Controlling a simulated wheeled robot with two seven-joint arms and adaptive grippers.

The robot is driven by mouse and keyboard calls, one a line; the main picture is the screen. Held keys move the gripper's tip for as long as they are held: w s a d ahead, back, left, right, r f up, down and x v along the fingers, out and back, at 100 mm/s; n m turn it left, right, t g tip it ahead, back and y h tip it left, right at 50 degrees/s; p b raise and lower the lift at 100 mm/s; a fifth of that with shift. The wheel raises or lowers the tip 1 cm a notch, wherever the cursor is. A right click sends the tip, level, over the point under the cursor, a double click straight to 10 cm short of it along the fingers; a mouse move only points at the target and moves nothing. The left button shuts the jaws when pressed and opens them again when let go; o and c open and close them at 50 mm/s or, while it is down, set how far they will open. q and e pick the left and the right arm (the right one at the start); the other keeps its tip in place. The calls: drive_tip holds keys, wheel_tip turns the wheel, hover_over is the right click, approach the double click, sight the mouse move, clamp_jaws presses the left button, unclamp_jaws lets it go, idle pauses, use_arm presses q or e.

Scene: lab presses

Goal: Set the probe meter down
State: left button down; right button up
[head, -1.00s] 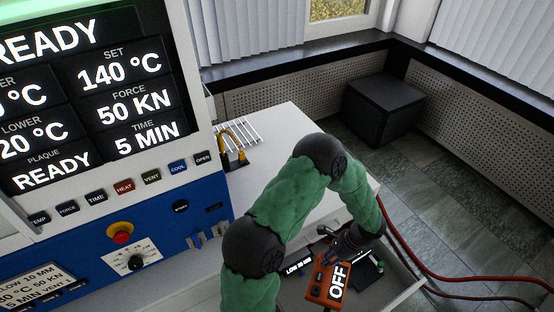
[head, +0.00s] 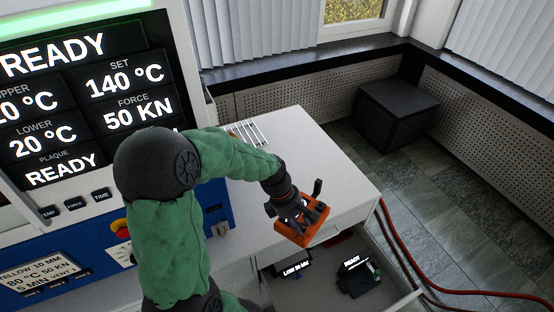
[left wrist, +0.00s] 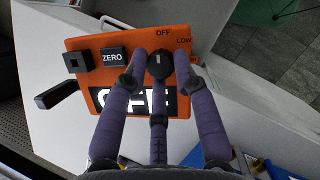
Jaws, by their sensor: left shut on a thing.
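The probe meter (head: 313,227) is an orange box with a black knob and dark buttons. It is at the front edge of the white counter top (head: 325,160), beside the open drawer. I cannot tell whether it touches the counter. My left gripper (head: 297,217) is shut on it from above. In the left wrist view the meter (left wrist: 205,35) fills the upper middle, with ZERO and LOW markings; the gripper's fingers (left wrist: 160,66) close around its knob and partly hide its OFF display. My right gripper is not in view.
The open drawer (head: 398,303) holds a black device marked READY (head: 357,280) and a dark item marked LOW 30 MM (head: 292,265). The press (head: 75,200) stands at left. A metal rack (head: 249,132) lies at the counter's back. The counter's right part is clear. Red hoses (head: 400,260) run at right.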

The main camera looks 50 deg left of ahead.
use_arm(q)
drive_tip(key=r+n, duration=0.1)
drive_tip(key=a+r+n+t, duration=0.1)
drive_tip(key=n, duration=0.1)
drive_tip(key=shift+s+r+y, duration=0.1)
drive_tip(key=shift+y, duration=0.3)
drive_tip(key=shift+a+r+n, duration=0.1)
drive_tip(key=shift+a+n, duration=0.05)
drive_tip(key=shift+n, duration=0.15)
drive_tip(key=shift+a, duration=0.15)
drive_tip(key=w+a+f+b, duration=0.1)
drive_tip(key=w, duration=0.1)
drive_tip(key=w+a+f, duration=0.1)
drive_tip(key=w+a, duration=0.1)
drive_tip(key=w+a+f+b, duration=0.1)
drive_tip(key=w+a+f, duration=0.1)
drive_tip(key=shift+w+a+b, duration=0.1)
drive_tip(key=shift+w+b, duration=0.2)
drive_tip(key=w+a+f, duration=0.1)
drive_tip(key=w+a+f+b, duration=0.1)
drive_tip(key=f, duration=0.1)
drive_tip(key=w+a+f+b, duration=0.1)
drive_tip(key=f, duration=0.1)
drive_tip(key=shift+w, duration=0.3)
drive_tip(key=f, duration=0.1)
drive_tip(key=f+b, duration=0.2)
drive_tip(key=f, duration=0.1)
drive_tip(key=shift+w+a+f, duration=0.1)
drive_tip(key=shift+w+a, duration=0.1)
drive_tip(key=shift+w, duration=0.1)
